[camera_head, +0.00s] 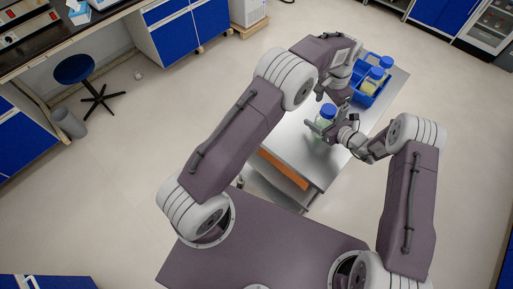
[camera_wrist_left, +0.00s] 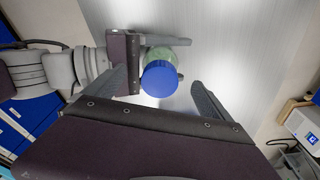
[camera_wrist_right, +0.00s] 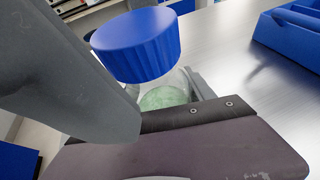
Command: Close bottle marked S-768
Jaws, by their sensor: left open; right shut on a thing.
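A clear bottle with pale green contents (camera_wrist_right: 163,97) and a blue cap (camera_wrist_right: 138,43) is held in my right gripper (camera_wrist_right: 165,105). The cap sits at the bottle's top; I cannot tell how tight it is, and no label is readable. In the head view the bottle's cap (camera_head: 327,111) is over the metal cart top. The left wrist view shows the cap (camera_wrist_left: 160,79) from above, in front of my open left gripper (camera_wrist_left: 160,92). The cap lies between the lines of its two fingers, apparently not gripped. My right gripper (camera_wrist_left: 150,42) closes around the bottle's body there.
A blue rack (camera_head: 362,98) with blue-capped bottles (camera_head: 376,74) stands at the cart's far end. It also shows in the right wrist view (camera_wrist_right: 290,30). The metal cart top (camera_head: 300,150) is bare at its near end. A stool (camera_head: 75,70) and lab benches stand farther away.

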